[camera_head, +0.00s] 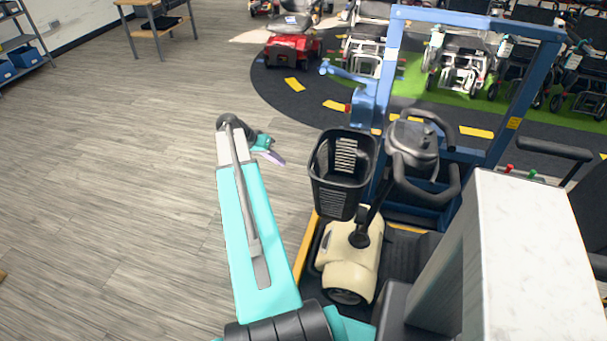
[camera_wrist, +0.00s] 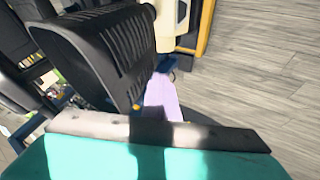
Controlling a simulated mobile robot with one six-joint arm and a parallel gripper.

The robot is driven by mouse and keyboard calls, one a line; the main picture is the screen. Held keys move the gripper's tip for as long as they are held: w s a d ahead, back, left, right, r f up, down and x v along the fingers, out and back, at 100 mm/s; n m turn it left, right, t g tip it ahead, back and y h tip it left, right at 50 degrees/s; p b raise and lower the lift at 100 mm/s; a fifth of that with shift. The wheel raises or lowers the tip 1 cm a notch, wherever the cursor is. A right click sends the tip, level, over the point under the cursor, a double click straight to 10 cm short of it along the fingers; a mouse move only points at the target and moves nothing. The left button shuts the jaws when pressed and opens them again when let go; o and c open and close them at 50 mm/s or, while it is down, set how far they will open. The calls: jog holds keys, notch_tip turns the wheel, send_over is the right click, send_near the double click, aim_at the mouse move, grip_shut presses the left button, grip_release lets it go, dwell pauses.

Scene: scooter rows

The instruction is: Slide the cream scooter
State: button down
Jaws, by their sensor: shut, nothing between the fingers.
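The cream scooter (camera_head: 345,252) stands in the lower middle of the head view, with a black front basket (camera_head: 341,180) and dark handlebars (camera_head: 416,150). It stands on a dark platform with yellow edges, at a blue frame. My gripper (camera_head: 275,158) is left of the basket, apart from it in the head view, and is shut and empty. In the wrist view the basket (camera_wrist: 95,60) fills the upper left, close by my lilac fingers (camera_wrist: 161,88). A piece of cream body (camera_wrist: 170,25) shows at the top. The scooter's rear is hidden behind a pale block.
The blue frame (camera_head: 391,55) rises behind the scooter. The pale-topped block (camera_head: 525,240) stands at right. A red scooter (camera_head: 292,48) and several folded wheelchairs are at the back. Open wood floor (camera_head: 120,170) lies to the left.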

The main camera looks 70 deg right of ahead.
jog(key=shift+f, duration=0.15)
jog(key=s+d+f+p, duration=0.4)
jog(key=s+f, duration=0.3)
jog(key=s, duration=0.1)
jog(key=shift+s+f, duration=0.25)
jog(key=shift+f, duration=0.15)
dwell(0.3)
jog(key=shift+s, duration=0.1)
dwell(0.4)
